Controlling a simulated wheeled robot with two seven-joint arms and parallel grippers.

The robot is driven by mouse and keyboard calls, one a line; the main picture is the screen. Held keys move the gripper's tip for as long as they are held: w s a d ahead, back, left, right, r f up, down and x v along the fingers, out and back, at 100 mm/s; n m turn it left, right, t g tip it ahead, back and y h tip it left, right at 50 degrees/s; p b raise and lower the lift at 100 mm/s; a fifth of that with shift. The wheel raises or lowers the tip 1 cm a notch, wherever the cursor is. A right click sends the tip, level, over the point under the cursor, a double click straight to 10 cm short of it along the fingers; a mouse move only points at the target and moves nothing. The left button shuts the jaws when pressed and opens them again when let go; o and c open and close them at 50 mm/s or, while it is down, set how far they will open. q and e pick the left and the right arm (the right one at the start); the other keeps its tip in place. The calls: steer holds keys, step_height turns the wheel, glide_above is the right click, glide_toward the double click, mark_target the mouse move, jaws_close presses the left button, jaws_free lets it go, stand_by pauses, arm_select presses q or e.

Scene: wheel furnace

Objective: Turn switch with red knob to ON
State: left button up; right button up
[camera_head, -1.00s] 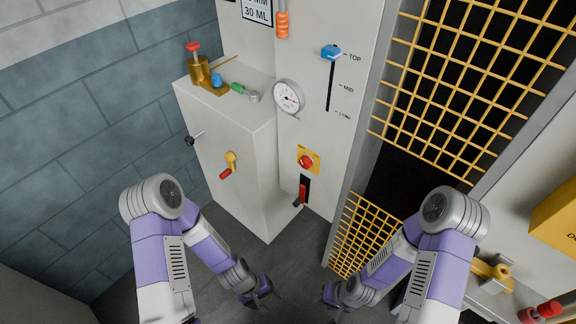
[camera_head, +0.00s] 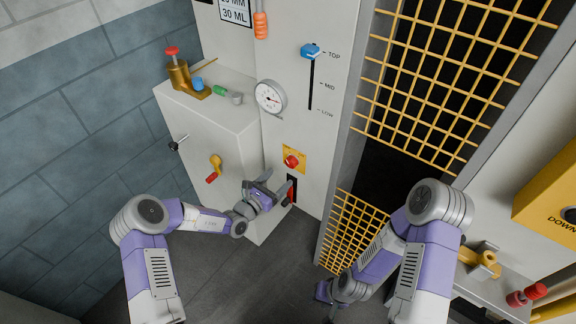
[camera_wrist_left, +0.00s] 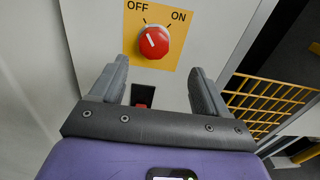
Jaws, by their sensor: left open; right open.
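The switch's red knob (camera_head: 291,161) sits on a yellow plate (camera_head: 301,168) low on the pale panel. In the left wrist view the red knob (camera_wrist_left: 154,42) has a white pointer line tilted up and left toward OFF; ON is printed at the upper right of the yellow plate (camera_wrist_left: 131,41). My left gripper (camera_head: 280,186) is open and empty, below and a little left of the knob, apart from it. It also shows in the left wrist view (camera_wrist_left: 160,78), its fingers spread below the knob. My right gripper (camera_head: 322,293) is low, near the mesh; its fingers are small and partly hidden.
A red-handled lever in a black slot (camera_head: 292,190) is just below the knob, close to my left fingers. A gauge (camera_head: 270,97) and blue slider (camera_head: 311,51) are above. Yellow mesh (camera_head: 355,226) is right.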

mark_target(289, 164)
arm_select(q)
steer(key=shift+t, duration=0.3)
steer(key=b+x, duration=0.1)
steer(key=x, duration=0.2)
steer(key=b+x, duration=0.1)
steer(key=x, duration=0.2)
steer(key=shift+w+a, duration=0.15)
steer(key=shift+w, duration=0.3)
steer(key=shift+w+d+r, duration=0.1)
steer(key=shift+w+d, duration=0.25)
steer(key=shift+w, duration=0.1)
steer(key=c, duration=1)
